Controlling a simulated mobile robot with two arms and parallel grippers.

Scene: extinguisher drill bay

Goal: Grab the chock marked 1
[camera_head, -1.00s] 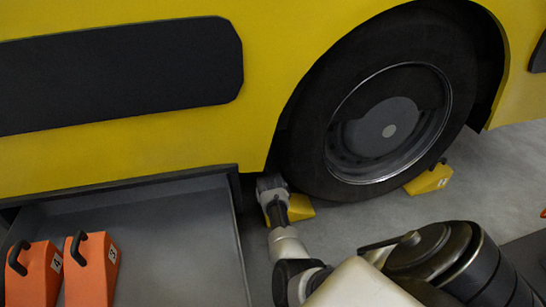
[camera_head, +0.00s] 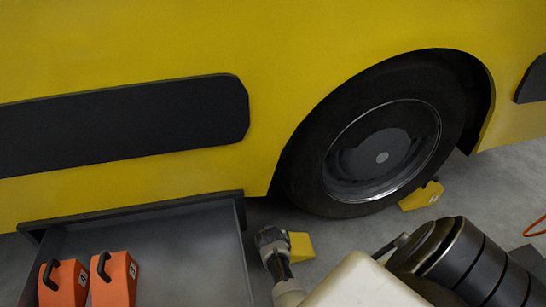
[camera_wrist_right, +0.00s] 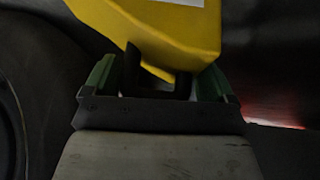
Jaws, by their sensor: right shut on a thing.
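My right gripper (camera_wrist_right: 157,88) is shut on the dark handle of a yellow chock (camera_wrist_right: 155,30). A white label on this chock is cut off at the top of the wrist view, so its number cannot be read. In the head view this chock (camera_head: 301,246) shows beside my right gripper (camera_head: 270,236), just in front of and left of the tyre, with a small gap to it. A second yellow chock (camera_head: 420,197) sits on the floor at the right side of the tyre; its label is too small to read. My left gripper is not in view.
The big black wheel (camera_head: 382,158) and yellow vehicle side (camera_head: 200,40) stand behind. An open grey drawer (camera_head: 180,250) at the left holds two orange chocks (camera_head: 65,283) (camera_head: 115,279) with black handles. An orange cord (camera_head: 537,228) lies at the right edge.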

